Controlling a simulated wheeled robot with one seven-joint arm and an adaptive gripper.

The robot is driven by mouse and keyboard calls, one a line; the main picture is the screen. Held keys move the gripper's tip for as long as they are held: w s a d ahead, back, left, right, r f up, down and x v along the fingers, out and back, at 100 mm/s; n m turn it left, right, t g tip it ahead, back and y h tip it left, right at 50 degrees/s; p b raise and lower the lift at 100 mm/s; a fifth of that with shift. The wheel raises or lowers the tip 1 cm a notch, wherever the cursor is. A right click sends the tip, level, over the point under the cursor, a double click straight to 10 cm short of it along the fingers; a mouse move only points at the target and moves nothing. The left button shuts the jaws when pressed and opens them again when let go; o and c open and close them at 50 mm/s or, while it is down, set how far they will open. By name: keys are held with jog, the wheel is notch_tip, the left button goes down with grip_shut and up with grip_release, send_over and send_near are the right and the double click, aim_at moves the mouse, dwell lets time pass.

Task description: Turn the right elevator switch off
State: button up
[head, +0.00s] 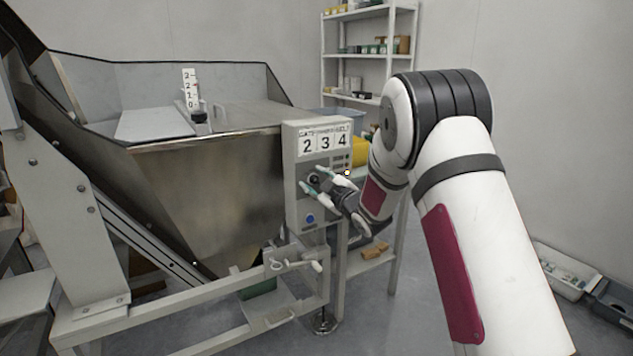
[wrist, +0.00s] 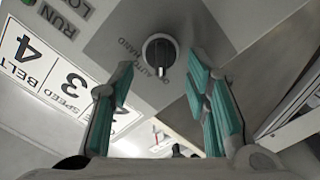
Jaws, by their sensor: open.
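A grey control box (head: 291,165) stands at the right end of the steel hopper. A round black selector switch (wrist: 160,54) is on its front panel, with small OFF, AUTO and HAND lettering beside it. The switch's pale pointer line faces down in the wrist view; which label it marks is hard to read. My gripper (head: 315,182) is open in front of the panel. In the wrist view its teal-padded fingers stand on either side of the switch, with gaps, and do not visibly touch it. In the head view the fingers partly cover the switch.
The steel hopper (head: 215,190) fills the left. A shelf rack (head: 367,55) stands behind.

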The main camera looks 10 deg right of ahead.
jog(key=shift+s, duration=0.1)
jog(key=v, duration=1.2)
